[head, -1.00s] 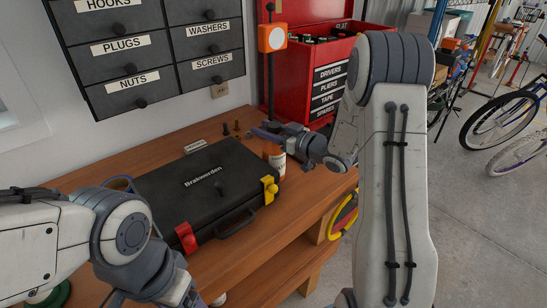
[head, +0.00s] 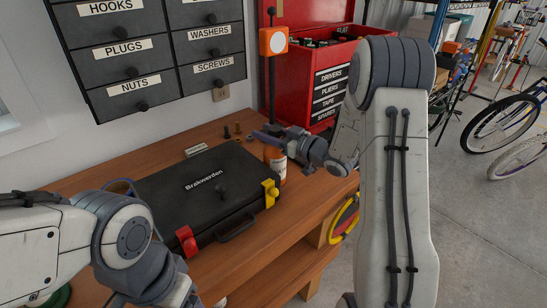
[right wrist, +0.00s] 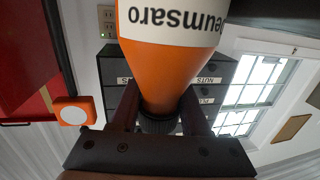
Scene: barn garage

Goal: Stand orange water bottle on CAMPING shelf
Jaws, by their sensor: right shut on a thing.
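The orange water bottle (head: 274,159) with a white label is upright at the right of the black case on the workbench. I cannot tell whether its base touches the bench. My right gripper (head: 272,137) is at its top. In the right wrist view the bottle (right wrist: 168,75) is large, its label reading "eumsaro" upside down, and the fingers of my right gripper (right wrist: 160,120) are shut around its dark neck or cap. My left arm is at the lower left, with its gripper out of view. No CAMPING label can be read.
A black Brakwerden case (head: 195,188) lies on the wooden workbench (head: 288,212). A red tool chest (head: 322,90) stands behind it, with an orange box on a post (head: 273,41) nearby. Labelled drawers (head: 160,50) hang on the wall. Bicycles (head: 505,120) stand at the right.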

